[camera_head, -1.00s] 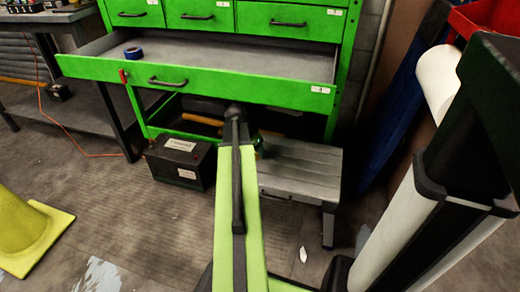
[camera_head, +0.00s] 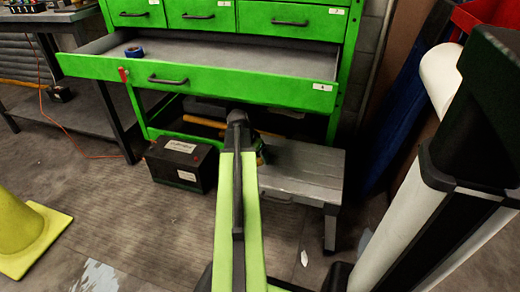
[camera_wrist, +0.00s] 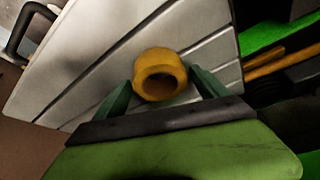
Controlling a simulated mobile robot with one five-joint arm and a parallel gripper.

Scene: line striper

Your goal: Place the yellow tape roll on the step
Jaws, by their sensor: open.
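The yellow tape roll (camera_wrist: 160,74) shows in the wrist view between the two green fingers of my gripper (camera_wrist: 162,78). The fingers are apart, one on each side of the roll. The roll appears to rest on the grey slatted top of the step (camera_wrist: 95,65), its hole facing my wrist camera. Whether a finger touches it I cannot tell. In the head view the step (camera_head: 310,172) stands on the floor before the green cabinet.
A green cabinet has an open drawer (camera_head: 215,86) above the step, with a blue tape roll (camera_head: 134,51) inside. A black battery (camera_head: 181,163) stands left of the step. A yellow cone (camera_head: 25,235) is at far left. A blue cloth (camera_head: 385,145) hangs at right.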

